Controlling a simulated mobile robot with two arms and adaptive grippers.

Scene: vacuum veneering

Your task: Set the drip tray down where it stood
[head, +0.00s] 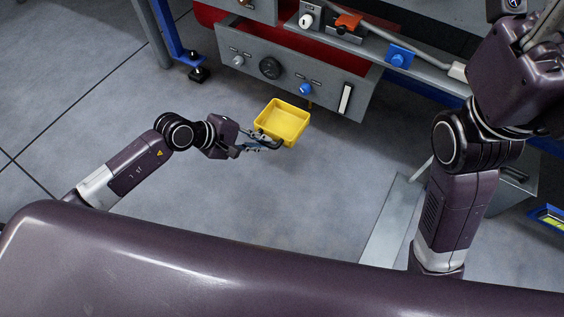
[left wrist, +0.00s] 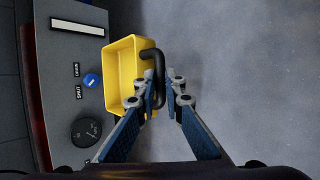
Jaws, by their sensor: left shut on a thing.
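The yellow drip tray (head: 283,121) is a small open rectangular box, and it looks empty. It shows in the head view below and in front of the grey control panel. In the left wrist view the tray (left wrist: 122,72) has a black handle (left wrist: 158,78) on its near side. My left gripper (head: 262,146) is shut on that handle, with its fingers (left wrist: 172,88) around the bar. The tray appears held off the floor, but its exact height is hard to tell. My right arm is at the right of the head view; its gripper fingers cannot be made out.
The grey control panel (head: 268,50) with a gauge (head: 270,68), a blue knob (head: 306,89) and a white strip (head: 346,98) stands close behind the tray. A blue table leg (head: 172,35) is at upper left. The grey floor (head: 300,190) around the tray is clear.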

